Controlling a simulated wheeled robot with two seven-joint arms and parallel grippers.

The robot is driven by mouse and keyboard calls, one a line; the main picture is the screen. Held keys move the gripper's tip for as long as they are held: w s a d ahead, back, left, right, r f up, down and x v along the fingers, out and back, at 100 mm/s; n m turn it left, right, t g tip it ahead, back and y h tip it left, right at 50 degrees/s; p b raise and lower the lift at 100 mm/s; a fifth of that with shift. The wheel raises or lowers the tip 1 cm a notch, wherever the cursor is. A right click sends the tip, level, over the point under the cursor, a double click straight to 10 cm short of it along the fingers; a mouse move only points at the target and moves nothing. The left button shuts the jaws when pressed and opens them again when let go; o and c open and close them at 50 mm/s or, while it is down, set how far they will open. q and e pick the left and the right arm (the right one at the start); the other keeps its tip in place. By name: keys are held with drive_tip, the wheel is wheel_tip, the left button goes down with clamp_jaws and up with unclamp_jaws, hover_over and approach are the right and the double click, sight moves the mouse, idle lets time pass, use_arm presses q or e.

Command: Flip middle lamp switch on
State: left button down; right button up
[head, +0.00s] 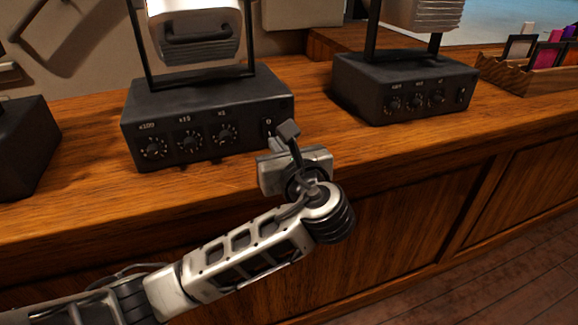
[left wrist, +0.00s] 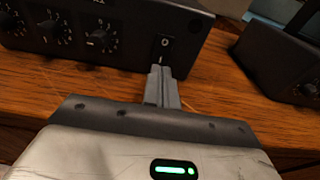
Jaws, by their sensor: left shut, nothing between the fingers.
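The middle lamp is a black box (head: 205,105) with three dials on its front and a pale lamp head held in a black frame above it. The switch also shows in the left wrist view (left wrist: 163,49), upright on the black panel. My left gripper (head: 288,131) is shut and empty, its fingertips just in front of the switch. In the left wrist view the fingertips (left wrist: 161,72) overlap the switch's lower end; I cannot tell whether they touch it. My right gripper is not in view.
A second lamp box (head: 405,90) stands to the right, and part of a third dark box (head: 22,150) is at the left edge. A wooden tray (head: 530,78) with colourful items is at the far right. The wooden desk (head: 390,150) is clear in front of the boxes.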

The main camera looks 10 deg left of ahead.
sight(269, 127)
use_arm(q)
drive_tip(key=shift+w+a+f, duration=0.15)
drive_tip(key=shift+w+a, duration=0.2)
drive_tip(key=shift+w, duration=0.15)
drive_tip(key=shift+w+a, duration=0.3)
drive_tip(key=shift+w, duration=0.2)
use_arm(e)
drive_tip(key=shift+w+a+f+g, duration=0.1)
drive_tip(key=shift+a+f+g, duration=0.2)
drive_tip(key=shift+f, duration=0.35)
use_arm(q)
drive_tip(key=shift+w+a, duration=0.1)
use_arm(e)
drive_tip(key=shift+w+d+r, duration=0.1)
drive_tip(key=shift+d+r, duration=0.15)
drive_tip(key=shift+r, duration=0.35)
